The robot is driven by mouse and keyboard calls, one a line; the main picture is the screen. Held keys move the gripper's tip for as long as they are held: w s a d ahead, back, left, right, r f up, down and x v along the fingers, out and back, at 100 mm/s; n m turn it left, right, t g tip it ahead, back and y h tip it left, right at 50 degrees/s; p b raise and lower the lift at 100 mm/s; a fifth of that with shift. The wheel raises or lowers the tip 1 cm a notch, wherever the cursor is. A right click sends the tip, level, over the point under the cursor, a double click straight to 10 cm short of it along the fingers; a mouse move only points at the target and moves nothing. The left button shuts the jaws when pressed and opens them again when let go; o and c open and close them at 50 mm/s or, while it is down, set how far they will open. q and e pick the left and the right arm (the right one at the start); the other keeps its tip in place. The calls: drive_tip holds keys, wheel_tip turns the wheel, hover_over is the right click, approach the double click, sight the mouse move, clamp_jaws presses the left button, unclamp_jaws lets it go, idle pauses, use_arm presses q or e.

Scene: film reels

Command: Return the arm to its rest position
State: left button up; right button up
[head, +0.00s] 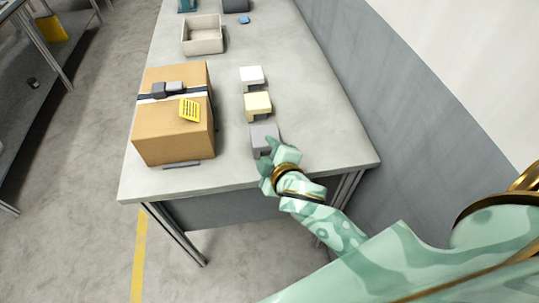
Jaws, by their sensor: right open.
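My right arm (335,228), pale green with gold bands, reaches in from the lower right over the near edge of the table. My right gripper (266,158) is open beside the near side of a grey block (264,136). I cannot tell whether the fingers touch the block. A cream block (257,103) and a white block (251,75) stand behind the grey one in a row. My left gripper is not in view.
The grey table (325,120) carries a strapped cardboard box (172,135) with a yellow label (189,110), left of the blocks. A pale open bin (202,47) and a small blue item (244,20) are further back. A wall (400,75) runs along the right. The table's right strip is clear.

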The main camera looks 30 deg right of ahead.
drive_tip(key=shift+s+d+f, duration=0.15)
drive_tip(key=shift+s, duration=0.05)
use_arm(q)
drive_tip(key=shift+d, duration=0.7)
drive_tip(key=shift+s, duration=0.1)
